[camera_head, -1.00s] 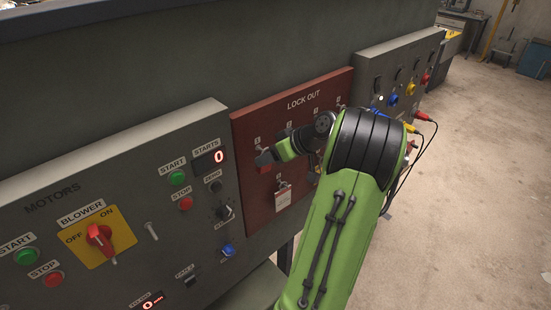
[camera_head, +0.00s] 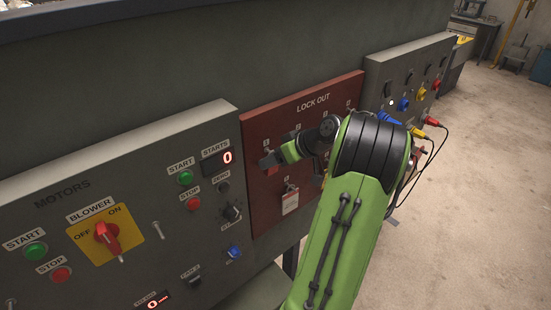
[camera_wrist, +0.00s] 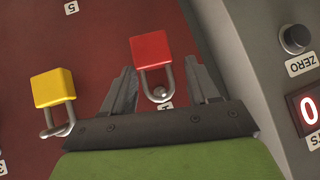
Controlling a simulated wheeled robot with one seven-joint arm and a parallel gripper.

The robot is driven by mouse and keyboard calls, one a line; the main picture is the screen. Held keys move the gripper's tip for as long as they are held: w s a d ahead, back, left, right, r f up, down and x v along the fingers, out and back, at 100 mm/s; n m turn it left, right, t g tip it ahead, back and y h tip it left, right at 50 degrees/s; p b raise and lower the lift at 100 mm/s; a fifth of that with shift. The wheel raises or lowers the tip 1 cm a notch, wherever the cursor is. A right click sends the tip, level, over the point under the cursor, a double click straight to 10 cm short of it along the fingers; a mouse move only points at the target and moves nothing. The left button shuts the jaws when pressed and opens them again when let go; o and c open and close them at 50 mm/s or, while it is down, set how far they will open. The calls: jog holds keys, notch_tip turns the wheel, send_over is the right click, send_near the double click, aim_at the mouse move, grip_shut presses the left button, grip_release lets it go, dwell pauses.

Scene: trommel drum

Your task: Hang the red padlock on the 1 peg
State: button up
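The red padlock (camera_wrist: 151,50) shows in the wrist view, which looks at the board upside down. Its shackle is around a metal peg (camera_wrist: 161,93), and its body hangs down from there. The label beside this peg is mostly hidden by my gripper; in the head view the peg spot is at the upper left of the lockout board (camera_head: 256,200). My gripper (camera_wrist: 161,65) is open, one finger on each side of the padlock's shackle, with visible gaps. In the head view my gripper (camera_head: 272,159) is at the board, partly covering the padlock.
A yellow padlock (camera_wrist: 52,88) hangs on a neighbouring peg. A white tag (camera_head: 290,201) hangs lower on the board. The motors panel (camera_head: 110,220) is to the left, and a panel with plugged cables (camera_head: 405,80) is to the right. Open floor lies at right.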

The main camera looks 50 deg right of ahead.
jog(key=shift+o, duration=1.2)
jog(key=p+v, duration=0.2)
jog(key=v, duration=1.3)
jog(key=shift+s+r+p, duration=0.3)
jog(key=shift+p, duration=0.05)
